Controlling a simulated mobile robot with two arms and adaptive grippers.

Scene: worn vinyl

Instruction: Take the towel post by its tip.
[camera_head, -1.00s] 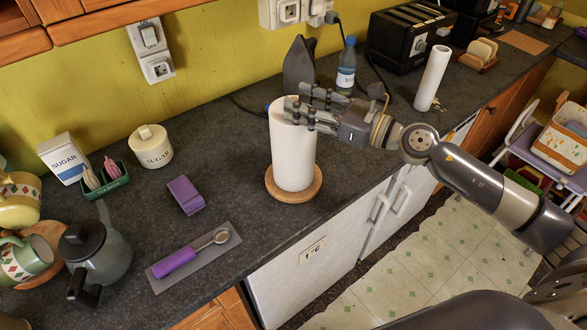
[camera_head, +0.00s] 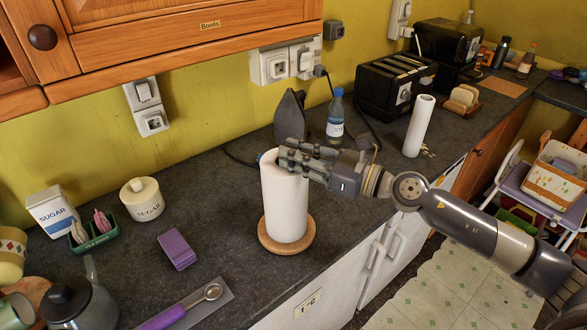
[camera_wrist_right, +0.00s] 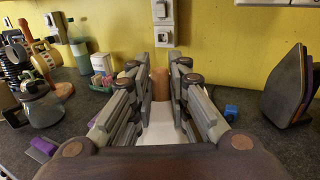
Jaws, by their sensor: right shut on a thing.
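The paper towel roll (camera_head: 285,210) stands upright on a round wooden base (camera_head: 287,245) near the counter's front edge. Its wooden towel post (camera_wrist_right: 160,83) shows in the right wrist view as a brown cylinder rising between the fingers. The white roll top (camera_wrist_right: 162,127) is below it, partly hidden by the fingers. My right gripper (camera_head: 293,158) reaches in from the right at the top of the roll, shut on the post's tip. In the head view its fingers hide the tip. My left gripper is in neither view.
A water bottle (camera_head: 335,115) and an iron (camera_head: 290,117) stand behind the roll. A white cylinder (camera_head: 418,126) and a black toaster (camera_head: 395,85) are to the right.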

